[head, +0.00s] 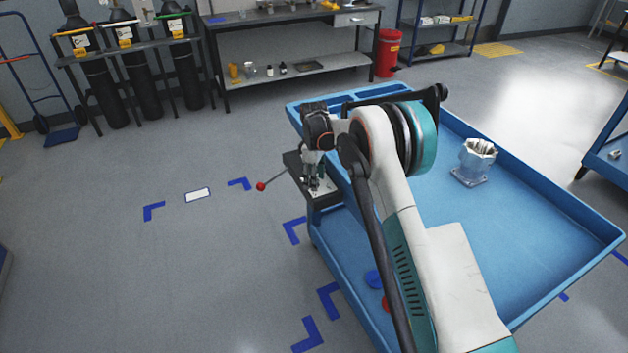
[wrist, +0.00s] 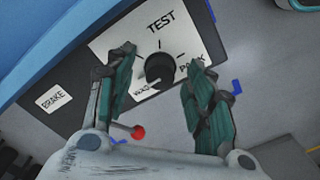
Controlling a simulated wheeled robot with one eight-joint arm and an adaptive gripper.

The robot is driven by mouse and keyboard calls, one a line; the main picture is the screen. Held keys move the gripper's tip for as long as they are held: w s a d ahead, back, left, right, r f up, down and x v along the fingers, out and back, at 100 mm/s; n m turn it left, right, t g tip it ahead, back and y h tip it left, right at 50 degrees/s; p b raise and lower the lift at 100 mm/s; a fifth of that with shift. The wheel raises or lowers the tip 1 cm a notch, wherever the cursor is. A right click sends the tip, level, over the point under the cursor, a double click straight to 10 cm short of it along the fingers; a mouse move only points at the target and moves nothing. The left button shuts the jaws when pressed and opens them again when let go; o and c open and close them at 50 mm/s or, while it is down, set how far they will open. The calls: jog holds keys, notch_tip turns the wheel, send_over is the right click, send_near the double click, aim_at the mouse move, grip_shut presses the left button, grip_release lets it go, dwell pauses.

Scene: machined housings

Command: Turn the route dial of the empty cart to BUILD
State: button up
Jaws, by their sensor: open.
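The black round route dial (wrist: 160,70) sits on a white plate (wrist: 110,42) marked TEST, PARK and WASH in the wrist view. I see no BUILD label; my fingers cover part of the plate. My gripper (wrist: 159,62) is open, its green fingers on either side of the dial with gaps between. I cannot tell the dial's setting. In the head view, my gripper (head: 317,182) is at the control box on the left side of a blue cart (head: 545,215). This cart's top tray is not empty: a silver housing (head: 477,160) stands on it.
A red-knobbed lever (head: 261,187) juts left from the control box, near a BRAKE label (wrist: 53,98). Another blue cart (head: 606,168) is at the right edge. A workbench (head: 290,82) and gas cylinders (head: 140,75) stand behind.

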jog(key=shift+f, duration=0.1)
jog(key=c, duration=1.1)
jog(key=shift+m, duration=0.3)
jog(key=m, duration=0.5)
jog(key=shift+m, duration=0.3)
jog(key=m, duration=0.5)
jog(key=shift+m+p, duration=0.3)
jog(key=shift+p, duration=0.05)
